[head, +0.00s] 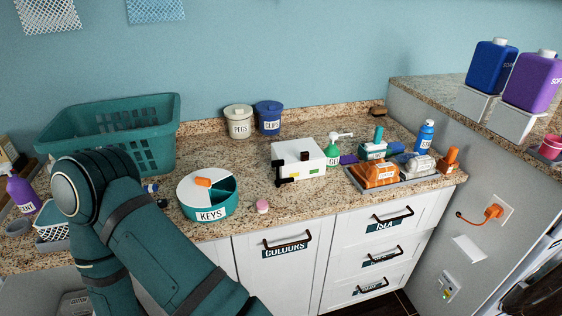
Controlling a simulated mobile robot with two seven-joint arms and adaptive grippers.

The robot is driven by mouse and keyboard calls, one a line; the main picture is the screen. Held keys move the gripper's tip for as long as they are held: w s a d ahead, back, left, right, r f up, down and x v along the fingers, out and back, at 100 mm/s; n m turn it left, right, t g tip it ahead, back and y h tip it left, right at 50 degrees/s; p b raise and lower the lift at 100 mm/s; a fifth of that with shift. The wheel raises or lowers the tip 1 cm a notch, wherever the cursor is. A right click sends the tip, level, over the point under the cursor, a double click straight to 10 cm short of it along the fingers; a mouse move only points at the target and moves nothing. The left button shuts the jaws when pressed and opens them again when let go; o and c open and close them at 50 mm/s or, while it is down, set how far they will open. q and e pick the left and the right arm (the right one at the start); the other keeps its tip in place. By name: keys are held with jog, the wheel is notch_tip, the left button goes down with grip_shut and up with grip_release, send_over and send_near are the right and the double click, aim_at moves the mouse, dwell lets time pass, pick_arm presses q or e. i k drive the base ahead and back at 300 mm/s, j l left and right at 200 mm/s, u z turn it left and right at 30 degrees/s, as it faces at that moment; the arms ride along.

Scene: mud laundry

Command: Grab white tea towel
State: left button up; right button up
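A white sheet with an open lattice pattern (47,14) hangs on the blue wall at the top left, cut off by the picture's upper edge. It may be the white tea towel, but I cannot tell for sure. A similar light blue sheet (155,9) hangs to its right. No other white cloth is clearly seen. One of my teal arms fills the lower left, bent in front of the counter. Neither of my grippers is in view.
The speckled counter (330,205) holds a teal laundry basket (158,105), a round KEYS container (208,212), PEGS (238,122) and CLIPS (269,118) tubs, a white box (310,152) and a crowded tray (412,180). A raised counter stands at right. Bare counter lies between items.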

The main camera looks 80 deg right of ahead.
aim_at(412, 164)
jog(key=z, duration=3.45)
jog(key=i+z, duration=0.3)
jog(key=i+j+z, duration=0.1)
jog(key=i+z, duration=0.25)
jog(key=i, duration=0.15)
